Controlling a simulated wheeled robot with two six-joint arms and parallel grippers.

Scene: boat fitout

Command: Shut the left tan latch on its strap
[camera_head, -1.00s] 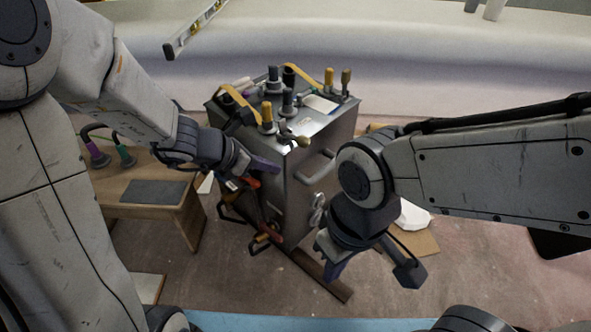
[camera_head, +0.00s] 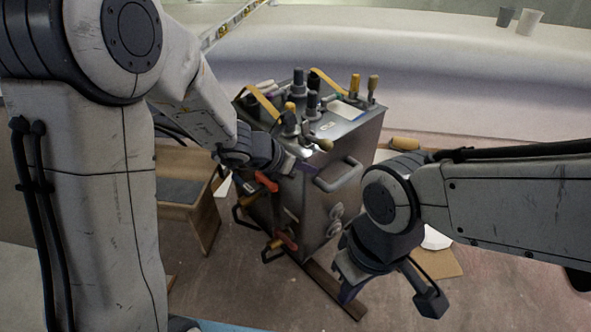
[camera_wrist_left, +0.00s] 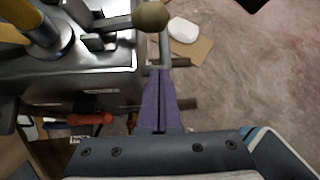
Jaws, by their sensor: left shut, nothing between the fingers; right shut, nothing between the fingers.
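A lever with a tan ball knob (camera_head: 324,145), the left tan latch, stands out over the front top edge of the metal cabinet (camera_head: 312,215). In the left wrist view the knob (camera_wrist_left: 150,16) is at the top, just beyond my fingertips. A yellow strap (camera_head: 263,104) rises behind it at the left of the cabinet top. My left gripper (camera_head: 308,169) has its purple fingers together at the front edge, a little below the knob; contact cannot be told. It also shows in the left wrist view (camera_wrist_left: 159,76). My right gripper (camera_head: 348,290) is shut, low before the cabinet.
A second yellow strap (camera_head: 328,82) and a second tan-tipped lever (camera_head: 373,88) are at the right of the cabinet top. A grey bar handle (camera_head: 338,178) juts from the front. Red-handled tools (camera_head: 266,185) hang at the left side. A wooden bench (camera_head: 205,215) stands left.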

